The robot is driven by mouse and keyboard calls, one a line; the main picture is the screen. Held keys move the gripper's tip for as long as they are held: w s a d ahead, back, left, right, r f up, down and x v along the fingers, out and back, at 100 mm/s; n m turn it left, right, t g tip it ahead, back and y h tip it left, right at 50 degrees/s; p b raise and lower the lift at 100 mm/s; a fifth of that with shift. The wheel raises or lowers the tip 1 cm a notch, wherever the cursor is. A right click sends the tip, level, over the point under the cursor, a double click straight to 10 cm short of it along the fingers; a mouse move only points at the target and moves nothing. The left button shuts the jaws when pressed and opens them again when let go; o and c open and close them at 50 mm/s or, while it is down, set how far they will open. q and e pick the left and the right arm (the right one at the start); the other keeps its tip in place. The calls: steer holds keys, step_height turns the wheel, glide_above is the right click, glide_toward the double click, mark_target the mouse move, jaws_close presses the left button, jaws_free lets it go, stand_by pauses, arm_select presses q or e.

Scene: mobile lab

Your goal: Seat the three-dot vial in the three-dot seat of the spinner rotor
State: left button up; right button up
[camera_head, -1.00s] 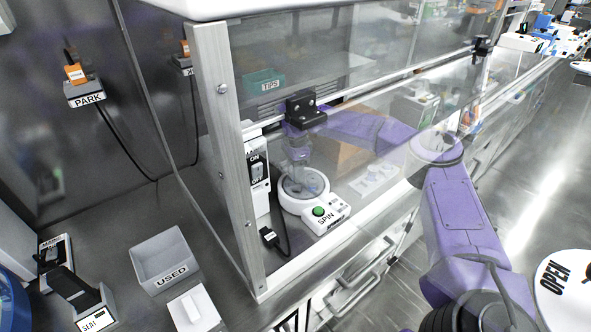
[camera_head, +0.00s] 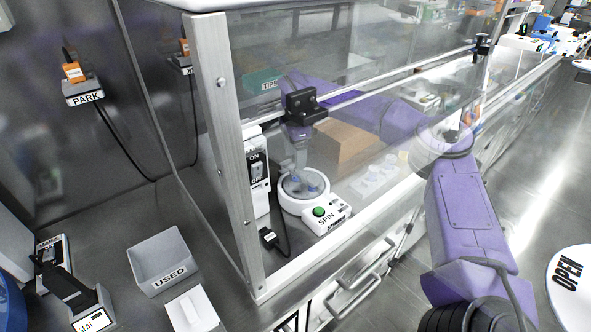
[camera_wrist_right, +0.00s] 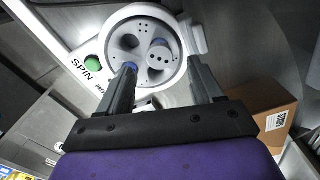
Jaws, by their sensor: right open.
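The white spinner (camera_head: 322,216) stands behind the clear pane, and its round rotor shows in the right wrist view (camera_wrist_right: 122,28). A vial with three dark dots on its grey top (camera_wrist_right: 159,58) stands in the rotor. A blue piece, perhaps another vial, shows beside my left-hand finger, partly hidden. My right gripper (camera_wrist_right: 163,66) is open, its fingers apart on either side of the three-dot vial's near side; I cannot tell whether they touch it. In the head view my right gripper (camera_head: 301,160) is above the rotor, blurred by the pane. My left gripper is not in view.
The clear pane and its metal post (camera_head: 227,150) stand in front of the spinner. A cardboard box (camera_head: 342,145) is behind it, with a white vial rack (camera_head: 375,180) to its right. A USED bin (camera_head: 163,262) stands outside, at lower left.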

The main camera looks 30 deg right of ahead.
step_height(320, 180, up, 4)
steer(key=shift+s+r, duration=0.1)
stand_by(0.5)
